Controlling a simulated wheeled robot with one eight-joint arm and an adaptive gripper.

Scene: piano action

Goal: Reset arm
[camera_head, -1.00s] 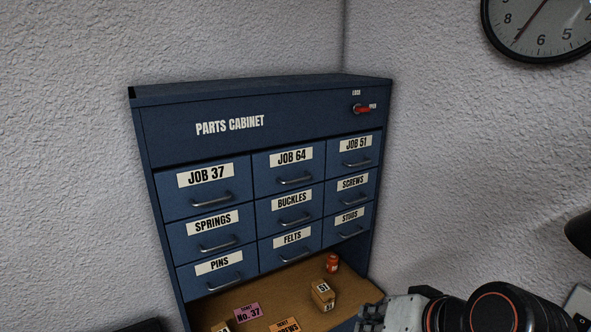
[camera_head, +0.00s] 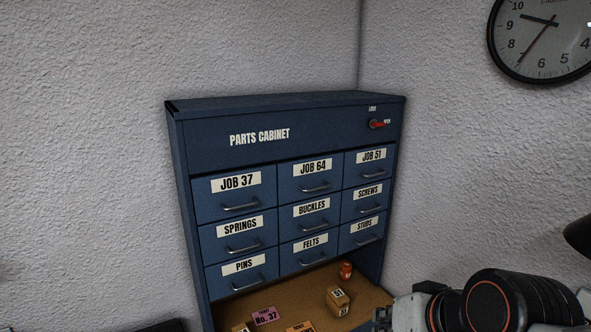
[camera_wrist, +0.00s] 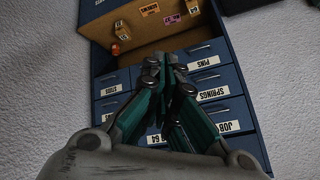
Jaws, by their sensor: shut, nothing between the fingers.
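My gripper shows in the wrist view (camera_wrist: 165,68), with its teal fingers shut together and nothing between them. It is in front of the drawers of the blue parts cabinet (camera_head: 330,139), which appears upside down in that view. In the head view my arm is at the lower right, to the right of the cabinet shelf, and the fingertips are not clearly visible there. All the labelled drawers look closed. A red lock handle (camera_head: 378,124) is at the cabinet's upper right.
The open wooden shelf (camera_head: 375,297) under the drawers holds a red-orange jar (camera_head: 346,270), a box marked 51 (camera_head: 338,298), a pink No. 37 ticket (camera_head: 266,316) and an orange ticket (camera_head: 300,328). Textured walls stand behind and to the right. A clock (camera_head: 545,38) hangs at the upper right.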

